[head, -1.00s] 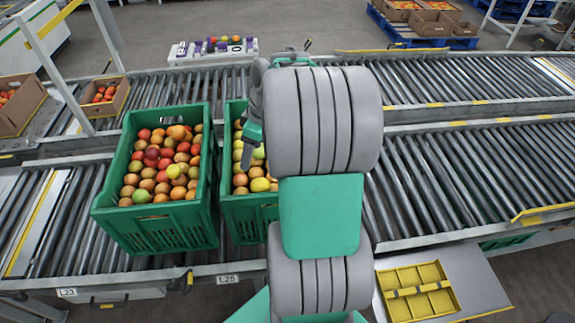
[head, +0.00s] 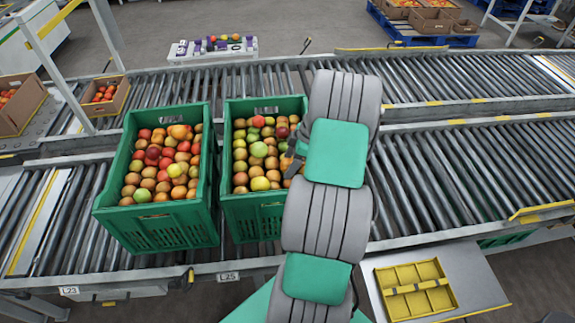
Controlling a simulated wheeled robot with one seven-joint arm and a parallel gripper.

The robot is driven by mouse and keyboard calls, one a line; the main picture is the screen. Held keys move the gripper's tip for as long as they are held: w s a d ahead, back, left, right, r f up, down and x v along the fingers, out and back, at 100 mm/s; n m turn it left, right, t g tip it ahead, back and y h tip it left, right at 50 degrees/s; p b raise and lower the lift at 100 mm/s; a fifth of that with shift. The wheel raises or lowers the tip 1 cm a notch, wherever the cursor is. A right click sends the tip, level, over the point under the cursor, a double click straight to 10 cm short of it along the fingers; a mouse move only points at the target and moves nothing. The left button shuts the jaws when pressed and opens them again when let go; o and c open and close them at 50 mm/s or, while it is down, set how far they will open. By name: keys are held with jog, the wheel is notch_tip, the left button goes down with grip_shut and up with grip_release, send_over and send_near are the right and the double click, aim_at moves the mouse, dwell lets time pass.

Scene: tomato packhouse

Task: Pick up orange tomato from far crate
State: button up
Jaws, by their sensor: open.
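Two green crates full of tomatoes stand side by side on the near roller conveyor: a left crate (head: 150,235) and a right crate (head: 258,228). I cannot tell which one is meant by the far crate. The left crate holds red, orange and a few yellow-green tomatoes, with a bright orange tomato (head: 179,132) near its back. The right crate holds orange, green and red tomatoes, with an orange tomato (head: 240,179) at its left side. My gripper (head: 288,162) is over the right part of the right crate, open and partly hidden by my arm. No tomato shows in it.
A divided yellow tray (head: 416,278) lies on a grey stand at the lower right. A second roller conveyor (head: 470,88) runs behind. Cardboard boxes (head: 104,112) stand at the left, and a white rack (head: 213,48) stands behind. The conveyor right of my arm is clear.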

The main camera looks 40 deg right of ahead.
jog(key=shift+c, duration=0.4)
jog(key=c, duration=0.9)
